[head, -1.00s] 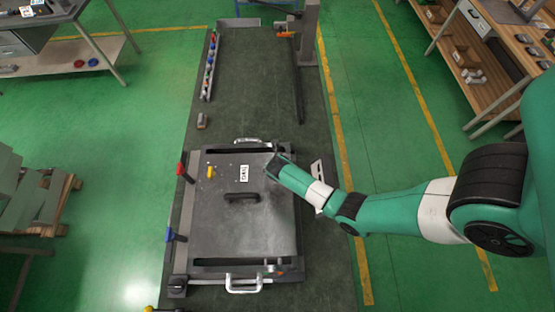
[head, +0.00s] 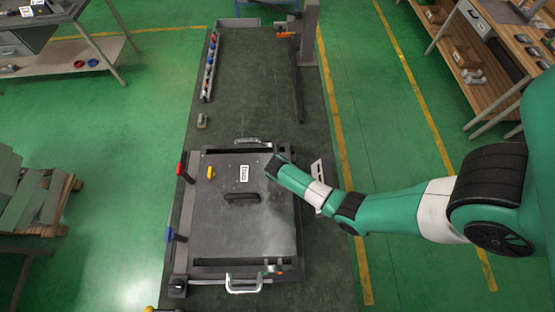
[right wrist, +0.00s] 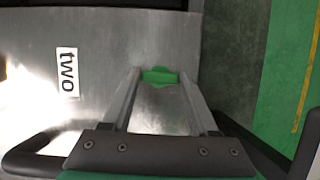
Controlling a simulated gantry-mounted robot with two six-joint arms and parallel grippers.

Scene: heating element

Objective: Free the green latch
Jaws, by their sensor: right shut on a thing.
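The green latch (right wrist: 160,76) shows in the right wrist view at the edge of a grey metal lid (head: 219,222). My right gripper (right wrist: 160,73) is shut on it, with one finger on each side. In the head view my right gripper (head: 276,163) is at the upper right part of the lid, and it hides the latch there. My left gripper is in neither view.
The lid carries a black handle (head: 241,197), a label reading "two" (right wrist: 68,71) and a yellow knob (head: 211,172). Red (head: 181,170) and blue (head: 170,235) levers stand along its left side. The bench top (head: 254,90) beyond is mostly clear.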

